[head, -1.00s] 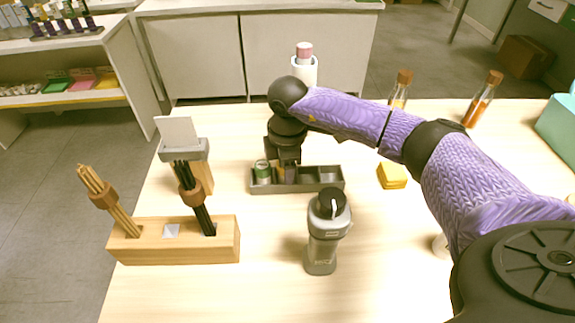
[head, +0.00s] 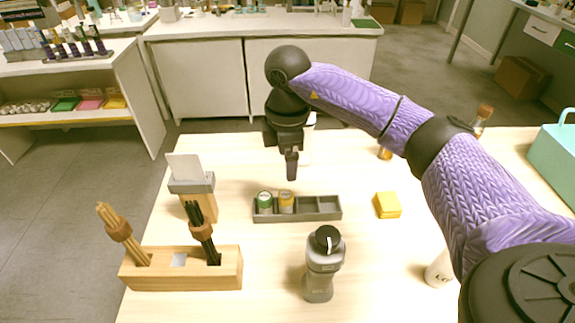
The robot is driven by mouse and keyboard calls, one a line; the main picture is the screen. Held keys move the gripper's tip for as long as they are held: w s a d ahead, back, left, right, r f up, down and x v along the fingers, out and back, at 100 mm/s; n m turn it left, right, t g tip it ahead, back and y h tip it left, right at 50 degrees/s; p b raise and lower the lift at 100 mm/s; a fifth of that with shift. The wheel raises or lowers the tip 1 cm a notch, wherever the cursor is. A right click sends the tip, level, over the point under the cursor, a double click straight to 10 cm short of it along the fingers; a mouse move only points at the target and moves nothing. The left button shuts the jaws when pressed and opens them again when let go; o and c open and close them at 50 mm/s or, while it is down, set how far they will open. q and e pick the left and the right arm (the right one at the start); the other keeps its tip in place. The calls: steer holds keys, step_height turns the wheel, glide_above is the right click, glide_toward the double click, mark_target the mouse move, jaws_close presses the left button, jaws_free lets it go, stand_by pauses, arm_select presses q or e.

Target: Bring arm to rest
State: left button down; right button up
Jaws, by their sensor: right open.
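My right gripper (head: 291,165) hangs above and just behind the grey compartment tray (head: 297,216), apart from it. It is empty, its fingers pointing down. The tray holds a green-topped bottle (head: 264,203) in its leftmost compartment and a yellow-topped bottle (head: 286,202) in the compartment beside it. The compartments to the right look empty. My purple-sleeved right arm (head: 352,95) reaches in from the right. My left gripper is not in view.
A grey bottle (head: 320,268) stands in front of the tray. A wooden block (head: 215,270) with stick bundles stands at front left. A yellow box (head: 387,205) lies right of the tray. A white bottle (head: 438,270) and a teal case (head: 558,150) are at right.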

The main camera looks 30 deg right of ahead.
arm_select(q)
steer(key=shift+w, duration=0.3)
